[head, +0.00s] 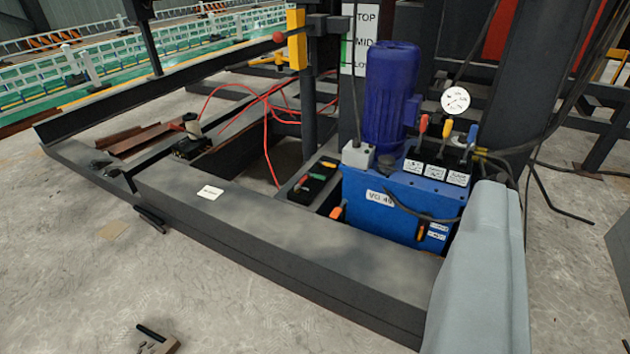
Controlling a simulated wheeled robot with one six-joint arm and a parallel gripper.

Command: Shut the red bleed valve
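The blue hydraulic power unit (395,198) stands right of centre, with a dark blue motor (390,95) on top. A red lever (423,124), an orange lever (447,128) and a blue lever (472,133) stand upright over its white labels. A small red handle (301,182) lies beside a green one on a black block left of the unit. I cannot tell which red part is the bleed valve, or whether it is open; the labels are too small to read. My gripper is not in view. A grey rounded shape at the right, probably my arm, hides the unit's right side.
A dark steel beam (270,240) runs in front of the unit. An orange handle (337,212) sticks out at its left side. A round gauge (455,100) is above the levers. Black cables hang at the right. Red hoses (268,110) lie behind. Concrete floor at front left is mostly clear.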

